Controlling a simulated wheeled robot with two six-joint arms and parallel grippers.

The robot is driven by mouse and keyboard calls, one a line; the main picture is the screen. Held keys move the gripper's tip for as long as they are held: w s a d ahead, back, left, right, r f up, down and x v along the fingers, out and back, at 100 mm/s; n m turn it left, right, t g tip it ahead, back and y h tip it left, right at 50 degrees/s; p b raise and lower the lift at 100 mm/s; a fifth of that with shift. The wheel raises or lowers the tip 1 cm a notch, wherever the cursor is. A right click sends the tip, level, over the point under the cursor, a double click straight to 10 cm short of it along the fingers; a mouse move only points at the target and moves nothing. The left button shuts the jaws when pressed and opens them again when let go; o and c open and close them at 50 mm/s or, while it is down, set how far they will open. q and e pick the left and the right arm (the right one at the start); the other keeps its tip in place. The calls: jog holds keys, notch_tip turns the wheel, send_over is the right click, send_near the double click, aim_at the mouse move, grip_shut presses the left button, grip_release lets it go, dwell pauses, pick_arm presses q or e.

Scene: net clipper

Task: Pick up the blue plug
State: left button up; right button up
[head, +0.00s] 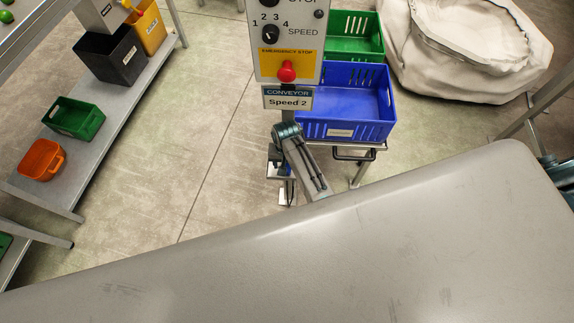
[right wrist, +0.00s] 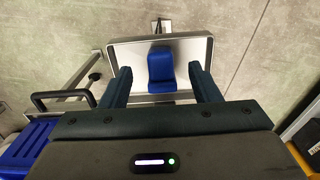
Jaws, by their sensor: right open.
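The blue plug (right wrist: 160,72) lies in a small metal tray (right wrist: 198,48) with a raised rim, seen in the right wrist view. My right gripper (right wrist: 159,78) is open, with one dark finger on each side of the plug in that picture. The fingers look clear of it, and I cannot tell how far above the tray they are. In the head view my right gripper (head: 277,157) is small beneath the control post, and part of the tray (head: 279,171) shows below it. The plug is hard to make out there. My left gripper is not in view.
A control panel (head: 301,45) with a red emergency button (head: 287,71) stands just behind the gripper. A blue crate (head: 372,129) and a green crate (head: 368,47) sit to its right. A shelf (head: 60,180) with bins is at left; open floor (head: 190,130) lies between.

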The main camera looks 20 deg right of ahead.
aim_at(287, 175)
jog(key=shift+f, duration=3.2)
jog(key=c, duration=1.2)
jog(key=shift+r, duration=0.15)
jog(key=shift+r, duration=0.45)
jog(key=shift+s+d+r+b, duration=0.15)
jog(key=shift+s+r, duration=0.05)
jog(key=shift+r, duration=0.4)
jog(key=shift+s+d+r+b, duration=0.15)
jog(key=shift+s+r, duration=0.05)
jog(key=shift+r, duration=0.35)
jog(key=s+d, duration=0.3)
jog(key=s+d+r+b, duration=0.1)
jog(key=s+d, duration=0.2)
jog(key=s, duration=0.1)
jog(key=s+d+b, duration=0.1)
jog(key=s+d, duration=0.3)
jog(key=shift+s+r, duration=0.1)
jog(key=shift+r, duration=0.2)
